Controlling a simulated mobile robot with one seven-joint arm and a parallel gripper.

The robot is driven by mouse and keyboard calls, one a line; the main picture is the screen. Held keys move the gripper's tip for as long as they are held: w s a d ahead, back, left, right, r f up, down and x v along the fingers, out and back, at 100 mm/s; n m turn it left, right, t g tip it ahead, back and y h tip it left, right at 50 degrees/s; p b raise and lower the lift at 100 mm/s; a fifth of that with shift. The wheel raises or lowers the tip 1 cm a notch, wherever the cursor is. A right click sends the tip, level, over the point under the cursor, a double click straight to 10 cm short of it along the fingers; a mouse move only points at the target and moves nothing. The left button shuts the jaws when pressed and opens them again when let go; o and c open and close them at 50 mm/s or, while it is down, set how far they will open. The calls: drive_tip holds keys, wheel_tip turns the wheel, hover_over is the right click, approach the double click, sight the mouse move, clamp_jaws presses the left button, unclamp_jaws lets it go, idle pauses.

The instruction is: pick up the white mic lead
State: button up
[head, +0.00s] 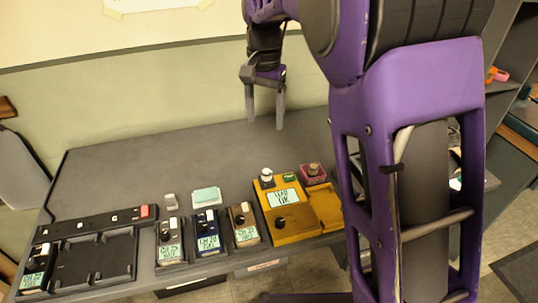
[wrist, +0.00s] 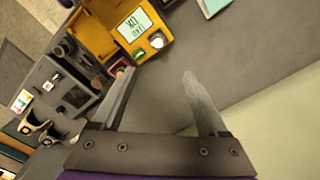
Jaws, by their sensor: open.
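No cable is plainly visible as the white mic lead. A white-topped piece (head: 266,174) stands at the back left corner of the yellow box (head: 300,228); I cannot tell whether it is the lead's plug. It also shows in the wrist view (wrist: 157,40). Smaller white pieces sit on the grey pedal (head: 170,245), the blue pedal (head: 207,240) and the brown pedal (head: 243,227). My gripper (head: 266,122) is open and empty, pointing down above the back of the table. In the wrist view my gripper (wrist: 160,73) has nothing between its fingers.
A dark pedal tray (head: 108,262) with a red switch lies at the left, with another pedal (head: 38,268) on it. A pale pad (head: 206,196) and a small grey block (head: 170,200) lie behind the pedals. A red box (head: 313,177) stands beside the yellow one. The table's back is clear.

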drive_tip(key=b, duration=0.2)
hover_over(267, 171)
drive_tip(key=f, duration=1.2)
drive_tip(key=shift+w+a+f, duration=0.1)
drive_tip(key=shift+a+f, duration=0.15)
drive_tip(key=shift+a, duration=0.05)
drive_tip(key=shift+d+f+b, duration=0.15)
drive_tip(key=shift+f+b, duration=0.2)
drive_tip(key=shift+f, duration=1)
drive_tip(key=shift+d+f+b, duration=0.1)
drive_tip(key=shift+f+b, duration=0.25)
drive_tip(key=shift+f, duration=1)
drive_tip(key=shift+r, duration=0.1)
clamp_jaws()
